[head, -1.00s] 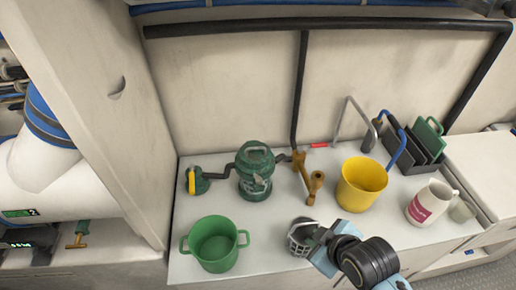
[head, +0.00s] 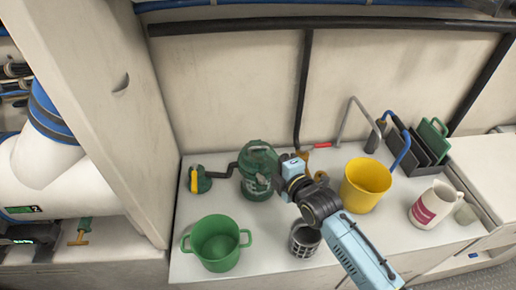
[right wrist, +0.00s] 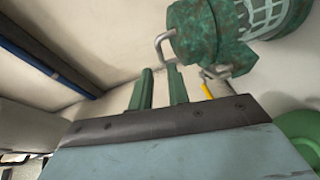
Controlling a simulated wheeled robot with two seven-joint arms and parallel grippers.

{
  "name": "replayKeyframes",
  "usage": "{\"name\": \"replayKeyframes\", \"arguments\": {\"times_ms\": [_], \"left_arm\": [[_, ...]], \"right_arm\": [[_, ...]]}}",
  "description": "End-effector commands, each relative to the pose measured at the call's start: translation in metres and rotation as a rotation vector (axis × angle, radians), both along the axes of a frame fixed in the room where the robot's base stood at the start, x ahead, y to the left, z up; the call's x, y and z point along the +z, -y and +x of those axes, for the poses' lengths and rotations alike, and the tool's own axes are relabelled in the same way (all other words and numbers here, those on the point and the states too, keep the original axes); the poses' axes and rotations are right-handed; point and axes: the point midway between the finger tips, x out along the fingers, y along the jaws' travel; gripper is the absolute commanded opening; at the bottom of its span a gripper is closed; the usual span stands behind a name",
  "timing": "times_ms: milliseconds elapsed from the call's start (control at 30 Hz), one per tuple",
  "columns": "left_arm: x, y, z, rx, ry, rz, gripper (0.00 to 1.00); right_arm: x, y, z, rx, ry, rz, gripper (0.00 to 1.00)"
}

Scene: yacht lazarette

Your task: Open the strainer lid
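The green strainer (head: 257,182) stands upright at the back left of the white counter. Its dark green lid (head: 258,154) sits on top. In the right wrist view the lid (right wrist: 205,38) is at the upper right, with a bent metal handle (right wrist: 163,42) sticking out from it. My right gripper (head: 283,160) is just right of the lid in the head view. Its two green fingers (right wrist: 160,74) are apart with nothing between them. The fingertips are close to the handle; I cannot tell whether they touch. My left gripper is not in view.
A green pot (head: 216,243) stands front left and a grey strainer basket (head: 304,239) front middle. A yellow bucket (head: 365,184) is right of my arm, then a white jug (head: 432,204). A yellow-handled valve (head: 197,180) is left of the strainer. Counter between pot and basket is clear.

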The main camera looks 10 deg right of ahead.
Motion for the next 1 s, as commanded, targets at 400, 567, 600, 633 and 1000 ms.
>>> {"name": "replayKeyframes", "arguments": {"times_ms": [400, 567, 600, 633, 1000], "left_arm": [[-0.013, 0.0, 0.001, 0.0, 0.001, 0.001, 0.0], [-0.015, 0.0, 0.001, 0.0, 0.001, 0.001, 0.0], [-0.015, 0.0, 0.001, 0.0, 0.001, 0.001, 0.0], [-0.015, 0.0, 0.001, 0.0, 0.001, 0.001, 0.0], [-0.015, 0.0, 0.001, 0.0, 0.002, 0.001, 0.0]], "right_arm": [[-0.015, -0.027, 0.063, 0.0, -0.001, 0.002, 0.17], [-0.016, -0.031, 0.072, -0.001, -0.001, 0.003, 0.17], [-0.016, -0.031, 0.073, -0.001, -0.001, 0.003, 0.17], [-0.017, -0.032, 0.074, -0.001, -0.001, 0.003, 0.17], [-0.017, -0.032, 0.074, 0.0, -0.002, 0.001, 0.05]]}}
